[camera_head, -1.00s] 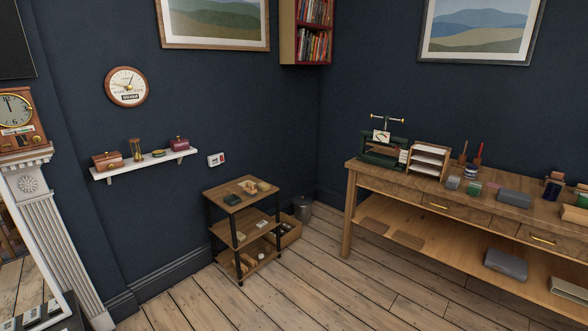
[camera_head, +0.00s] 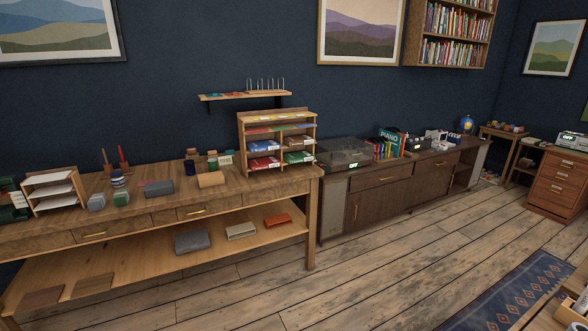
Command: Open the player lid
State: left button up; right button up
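The player (camera_head: 344,153) is a dark, low box that looks like a record player. It sits on the left end of a dark wooden cabinet (camera_head: 385,188), right of the long workbench. Its smoky lid looks shut, and a small lit display shows at its front right. It is small and some way off, so fine detail of the lid is hard to tell. Neither of my grippers shows in the head view.
The workbench (camera_head: 228,194) carries a paper sorter (camera_head: 278,142), boxes and jars. Books (camera_head: 390,142) stand right of the player. Bare floor (camera_head: 370,255) lies in front of the cabinet. A blue rug (camera_head: 515,295) and a wooden drawer unit (camera_head: 560,182) are at the right.

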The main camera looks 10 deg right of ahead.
aim_at(338, 145)
jog(key=i+l+z, duration=0.35)
jog(key=i, duration=0.2)
jog(key=i+l+z, duration=0.1)
jog(key=i+z, duration=0.2)
jog(key=i, duration=0.25)
jog(key=i+j+z, duration=0.15)
jog(key=i, duration=0.25)
jog(key=i+j+z, duration=0.2)
jog(key=i, duration=0.15)
jog(key=i+j+z, duration=0.15)
jog(key=i, duration=0.25)
jog(key=i+l+z, duration=0.15)
jog(key=i+z, duration=0.25)
jog(key=i+l+z, duration=0.1)
jog(key=z, duration=0.25)
jog(key=i+z, duration=0.4)
jog(key=i+l+u, duration=0.15)
jog(key=u, duration=0.2)
jog(key=i+l+u, duration=0.25)
jog(key=u, duration=0.15)
jog(key=i+l+u, duration=0.35)
jog(key=k+l+u, duration=0.1)
jog(key=l+u, duration=0.2)
jog(key=k+l+u, duration=0.1)
jog(key=u, duration=0.25)
